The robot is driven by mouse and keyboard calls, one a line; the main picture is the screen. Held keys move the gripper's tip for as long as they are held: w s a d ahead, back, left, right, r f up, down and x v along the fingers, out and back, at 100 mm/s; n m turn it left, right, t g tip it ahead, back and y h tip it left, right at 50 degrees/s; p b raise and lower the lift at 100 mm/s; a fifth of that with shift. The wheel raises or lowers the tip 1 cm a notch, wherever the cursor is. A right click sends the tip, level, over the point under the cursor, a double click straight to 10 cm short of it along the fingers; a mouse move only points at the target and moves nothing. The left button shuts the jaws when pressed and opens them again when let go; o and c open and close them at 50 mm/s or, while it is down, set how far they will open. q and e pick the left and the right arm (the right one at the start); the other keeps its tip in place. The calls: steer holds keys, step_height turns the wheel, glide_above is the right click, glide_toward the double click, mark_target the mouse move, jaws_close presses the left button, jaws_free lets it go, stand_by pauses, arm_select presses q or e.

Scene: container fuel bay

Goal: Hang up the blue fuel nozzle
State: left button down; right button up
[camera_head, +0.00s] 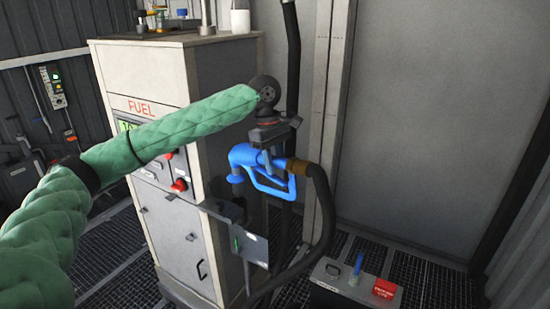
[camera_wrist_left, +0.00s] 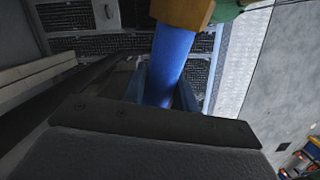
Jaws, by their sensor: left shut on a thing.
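The blue fuel nozzle (camera_head: 262,168) is held in the air by my left gripper (camera_head: 268,150), beside the right side of the fuel dispenser (camera_head: 205,75). Its spout end points left and a brown collar joins it to a black hose (camera_head: 325,205) on the right. In the left wrist view the blue nozzle body (camera_wrist_left: 172,62) runs between the gripper fingers (camera_wrist_left: 163,92), with the brown collar (camera_wrist_left: 183,12) above. A dark bracket with a plate (camera_head: 250,247) stands below the nozzle at the dispenser's side. My right gripper is not in view.
A grey box (camera_head: 345,285) with a blue lever and red label stands on the grated floor at lower right. Bottles and small items stand on the dispenser top. A vertical black pipe (camera_head: 292,60) runs behind the gripper. The grey wall (camera_head: 430,120) at right is bare.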

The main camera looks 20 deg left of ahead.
mark_target(275, 177)
arm_select(q)
steer(key=shift+w+d+f, duration=0.1)
steer(key=shift+d+f, duration=0.1)
steer(key=shift+f, duration=0.05)
steer(key=shift+a+f, duration=0.1)
steer(key=shift+f, duration=0.3)
stand_by(0.5)
steer(key=shift+f, duration=1.55)
